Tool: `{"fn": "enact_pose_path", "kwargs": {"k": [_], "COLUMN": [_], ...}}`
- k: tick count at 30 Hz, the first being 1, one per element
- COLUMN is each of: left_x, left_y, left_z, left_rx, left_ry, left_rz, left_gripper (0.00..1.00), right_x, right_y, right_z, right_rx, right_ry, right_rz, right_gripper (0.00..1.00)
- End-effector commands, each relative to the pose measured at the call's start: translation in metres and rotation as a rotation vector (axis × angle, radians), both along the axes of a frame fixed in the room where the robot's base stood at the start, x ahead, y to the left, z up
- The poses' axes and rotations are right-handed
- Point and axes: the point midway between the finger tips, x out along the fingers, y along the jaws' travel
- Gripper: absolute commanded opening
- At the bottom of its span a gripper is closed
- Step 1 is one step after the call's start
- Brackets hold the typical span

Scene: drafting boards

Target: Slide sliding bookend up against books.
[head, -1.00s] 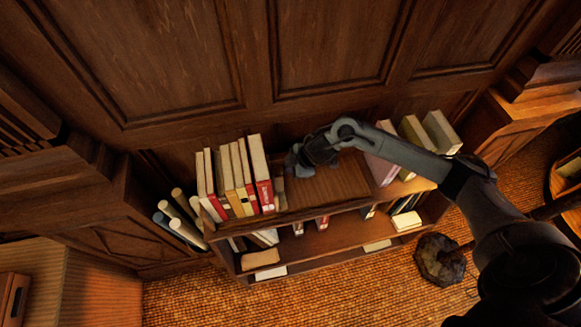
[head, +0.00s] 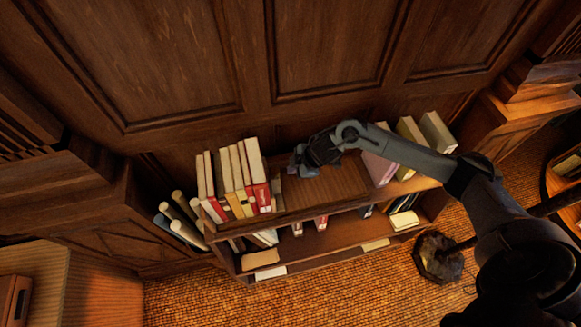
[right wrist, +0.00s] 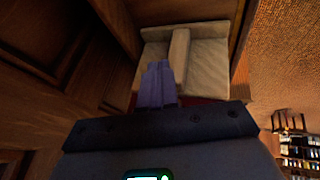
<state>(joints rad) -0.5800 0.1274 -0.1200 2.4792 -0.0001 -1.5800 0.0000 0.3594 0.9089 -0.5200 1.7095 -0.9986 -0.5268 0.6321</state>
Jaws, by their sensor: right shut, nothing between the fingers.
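The sliding bookend (head: 277,195) is a small brownish upright piece on the top shelf, right beside the red-spined book (head: 258,178) at the right end of the left row of books (head: 229,180). Any gap between them is too small to tell. My right gripper (head: 297,166) is shut and empty, just right of and behind the bookend. In the right wrist view the purple-grey fingers (right wrist: 158,85) are together in front of a tan panel with a raised rib (right wrist: 180,55), which appears to be the bookend. Contact is unclear. My left gripper is out of view.
The wood-panelled wall (head: 340,50) rises close behind. Rolled papers (head: 180,220) stand at the left; the lower shelf (head: 318,240) holds more books.

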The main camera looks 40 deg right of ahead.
Motion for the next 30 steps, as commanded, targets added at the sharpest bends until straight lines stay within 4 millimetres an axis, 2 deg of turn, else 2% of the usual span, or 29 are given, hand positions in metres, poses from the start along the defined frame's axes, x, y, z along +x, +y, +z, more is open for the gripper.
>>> {"fn": "enact_pose_path", "kwargs": {"k": [1, 3, 17, 24, 30], "left_x": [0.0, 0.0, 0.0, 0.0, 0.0], "left_y": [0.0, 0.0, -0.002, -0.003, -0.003], "left_z": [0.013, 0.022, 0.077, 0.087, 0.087], "left_rx": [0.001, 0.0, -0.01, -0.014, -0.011], "left_ry": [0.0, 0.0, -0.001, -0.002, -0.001], "left_rz": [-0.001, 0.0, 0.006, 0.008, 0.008], "left_gripper": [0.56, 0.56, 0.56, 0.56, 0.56], "right_x": [-0.002, -0.006, -0.029, -0.038, -0.039], "right_y": [-0.002, -0.003, -0.014, -0.018, -0.019], "right_z": [0.012, 0.019, 0.065, 0.079, 0.08], "right_rx": [-0.001, -0.001, -0.001, -0.001, 0.0], "right_ry": [0.0, 0.0, 0.0, -0.001, -0.001], "right_rz": [-0.001, -0.001, 0.001, 0.0, 0.0], "right_gripper": [0.0, 0.0, 0.0, 0.0, 0.0]}}
